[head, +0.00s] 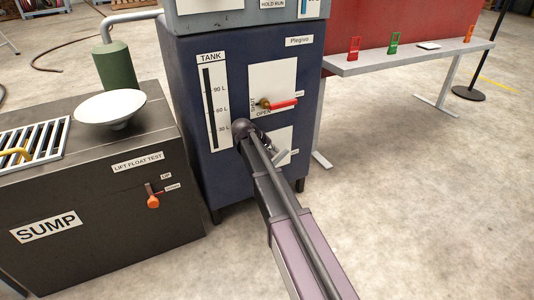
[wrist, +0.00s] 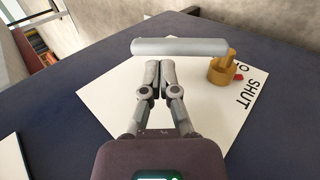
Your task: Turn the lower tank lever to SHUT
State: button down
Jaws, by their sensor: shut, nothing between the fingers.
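The lower tank lever has a grey cylindrical handle (wrist: 180,47) on a brass valve body (wrist: 221,70), seen in the wrist view against a white plate (wrist: 115,90). The word SHUT is printed beside the valve, with a small red pointer by the brass. My gripper (wrist: 160,64) is shut and empty, its fingertips close to the handle's long side; I cannot tell whether they touch. In the head view my arm covers much of the lower plate (head: 285,139), and a grey bar shows beside it. The upper red lever (head: 283,104) sits on its own plate above.
The blue tank cabinet (head: 190,100) carries a level gauge (head: 213,105) on its front. The dark sump box (head: 100,220) stands to the left, with a white bowl (head: 110,107) on top. A grey bench (head: 400,59) stands at the right.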

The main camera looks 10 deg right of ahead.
jog(key=shift+b+x, duration=0.45)
jog(key=shift+x, duration=0.45)
